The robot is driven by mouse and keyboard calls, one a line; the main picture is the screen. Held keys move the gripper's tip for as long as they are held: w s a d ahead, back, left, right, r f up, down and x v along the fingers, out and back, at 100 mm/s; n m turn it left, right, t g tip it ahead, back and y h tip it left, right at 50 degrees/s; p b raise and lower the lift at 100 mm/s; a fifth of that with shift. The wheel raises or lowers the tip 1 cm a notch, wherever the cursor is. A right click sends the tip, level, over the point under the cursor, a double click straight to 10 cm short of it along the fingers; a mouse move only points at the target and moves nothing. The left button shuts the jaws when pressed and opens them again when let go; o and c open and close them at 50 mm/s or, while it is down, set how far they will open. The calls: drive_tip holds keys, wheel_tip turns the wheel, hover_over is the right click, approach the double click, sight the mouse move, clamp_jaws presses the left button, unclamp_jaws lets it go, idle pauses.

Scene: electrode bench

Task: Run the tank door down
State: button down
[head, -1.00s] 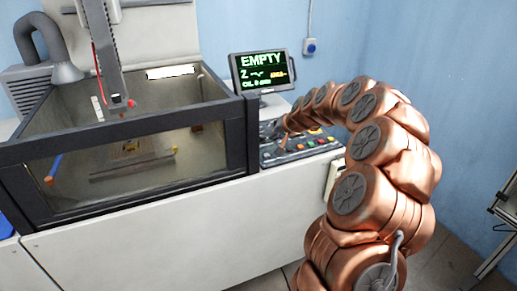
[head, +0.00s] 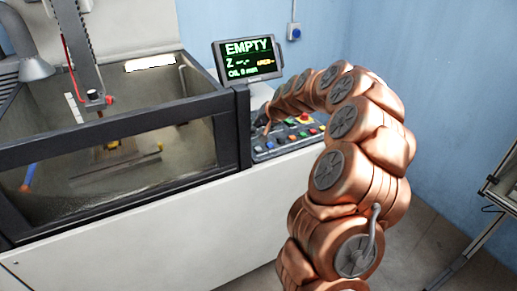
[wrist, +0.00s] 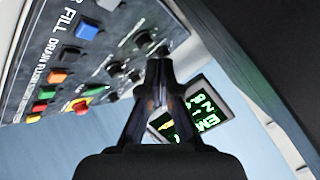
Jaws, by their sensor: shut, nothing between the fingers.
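The tank door (head: 110,124) is the dark-framed clear front of the tank in the head view. It stands raised, and the tank's inside shows through it. The control panel (head: 287,142) sits just right of the tank. In the wrist view the panel (wrist: 42,55) carries coloured buttons, including a blue one (wrist: 88,29) and a black one (wrist: 72,54), near printed words such as FILL and DRAIN. My gripper (wrist: 160,68) is shut and empty, its tips close to the panel by some dark knobs.
A monitor (head: 249,60) reading EMPTY stands behind the panel. A vertical machine head (head: 82,55) hangs over the tank (head: 175,85).

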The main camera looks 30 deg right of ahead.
drive_tip(key=b, duration=0.2)
hover_over(259, 149)
wheel_tip(259, 149, down, 6)
drive_tip(key=shift+f, duration=0.2)
drive_tip(key=shift+d+f, duration=0.1)
drive_tip(key=shift+f, duration=0.5)
drive_tip(key=shift+f+b, duration=0.15)
drive_tip(key=shift+b, duration=0.2)
idle(0.5)
drive_tip(key=shift+f+b, duration=0.3)
drive_tip(key=shift+b, duration=0.1)
